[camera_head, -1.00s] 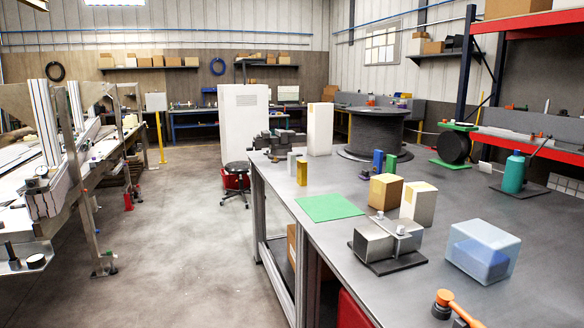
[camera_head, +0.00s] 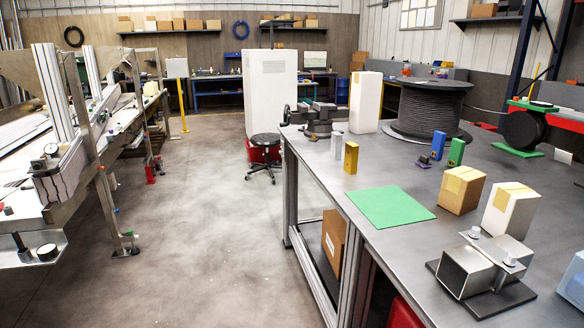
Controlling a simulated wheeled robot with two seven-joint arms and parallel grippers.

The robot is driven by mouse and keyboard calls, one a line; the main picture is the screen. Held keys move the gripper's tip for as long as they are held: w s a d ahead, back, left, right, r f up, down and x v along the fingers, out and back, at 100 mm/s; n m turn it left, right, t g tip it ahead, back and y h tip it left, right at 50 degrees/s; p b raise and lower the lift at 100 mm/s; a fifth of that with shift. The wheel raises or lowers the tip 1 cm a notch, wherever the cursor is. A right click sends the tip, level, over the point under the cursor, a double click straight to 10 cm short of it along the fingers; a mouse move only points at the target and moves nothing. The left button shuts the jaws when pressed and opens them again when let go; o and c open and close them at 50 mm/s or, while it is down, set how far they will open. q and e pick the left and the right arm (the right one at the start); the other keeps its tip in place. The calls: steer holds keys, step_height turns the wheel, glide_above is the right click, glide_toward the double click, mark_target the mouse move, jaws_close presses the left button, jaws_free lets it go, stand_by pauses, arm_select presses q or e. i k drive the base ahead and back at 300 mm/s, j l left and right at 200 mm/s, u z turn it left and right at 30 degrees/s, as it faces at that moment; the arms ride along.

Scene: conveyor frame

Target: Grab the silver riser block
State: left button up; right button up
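A small upright silver block (camera_head: 336,146) stands on the left part of the grey workbench (camera_head: 335,188), close to its left edge. It is just left of a similar yellow block (camera_head: 351,158), with a narrow gap or contact that I cannot tell. A shiny metal fixture (camera_head: 473,270) with knobs sits on a black plate at the front right of the bench. Neither of my grippers shows in the head view.
A green mat (camera_head: 391,207) lies in front of the blocks. Blue (camera_head: 438,145) and green (camera_head: 456,152) blocks, a cardboard box (camera_head: 460,190), a white box (camera_head: 508,211), a cable spool (camera_head: 428,108) and a vise (camera_head: 311,120) share the bench. Floor left of it is clear up to a stool (camera_head: 265,141).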

mark_target(337, 141)
steer(key=i+j+u, duration=0.25)
steer(key=i, duration=0.4)
steer(key=i+u, duration=0.25)
steer(key=i, duration=0.35)
